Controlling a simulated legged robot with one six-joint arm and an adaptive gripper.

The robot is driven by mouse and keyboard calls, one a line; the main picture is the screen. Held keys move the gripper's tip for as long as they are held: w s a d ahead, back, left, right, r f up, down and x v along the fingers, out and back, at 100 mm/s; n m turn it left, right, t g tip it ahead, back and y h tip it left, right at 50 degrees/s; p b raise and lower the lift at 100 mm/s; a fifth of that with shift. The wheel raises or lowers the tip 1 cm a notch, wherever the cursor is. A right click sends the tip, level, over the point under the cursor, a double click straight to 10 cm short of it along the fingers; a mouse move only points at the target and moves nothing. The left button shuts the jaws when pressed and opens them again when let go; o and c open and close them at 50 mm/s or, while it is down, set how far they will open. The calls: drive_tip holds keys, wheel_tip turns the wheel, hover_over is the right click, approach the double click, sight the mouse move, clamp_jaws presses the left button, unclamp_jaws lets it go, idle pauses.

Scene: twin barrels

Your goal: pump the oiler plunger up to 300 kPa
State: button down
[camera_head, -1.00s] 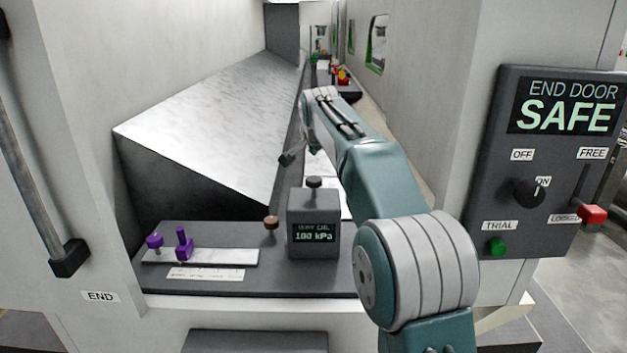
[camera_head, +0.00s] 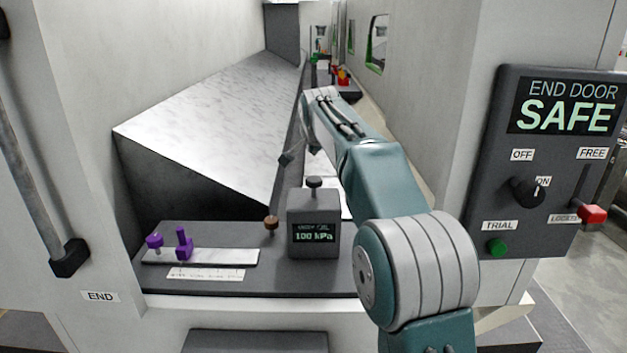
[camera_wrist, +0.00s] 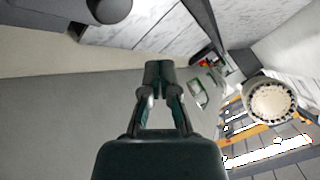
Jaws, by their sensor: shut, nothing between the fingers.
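The oiler is a dark grey box (camera_head: 314,215) on the front ledge, with a black plunger knob (camera_head: 314,182) standing up on its top. Its small display (camera_head: 314,237) reads 100 kPa. A dark rounded part (camera_wrist: 110,9) at the top left there may be the plunger knob; I cannot tell.
A brown knob (camera_head: 271,223) stands left of the oiler. Purple pieces (camera_head: 184,244) sit on a pale plate (camera_head: 215,257) further left. A large sloped metal panel (camera_head: 215,120) fills the left. The control panel (camera_head: 548,160) at right reads END DOOR SAFE.

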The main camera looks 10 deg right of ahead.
sight(313, 179)
idle(0.7)
wheel_tip(313, 179, up, 4)
drive_tip(key=shift+w+f, duration=0.1)
drive_tip(key=shift+f, duration=0.1)
idle(0.3)
drive_tip(key=shift+f, duration=4.4)
drive_tip(key=shift+f, duration=1.5)
drive_tip(key=shift+r, duration=1.6)
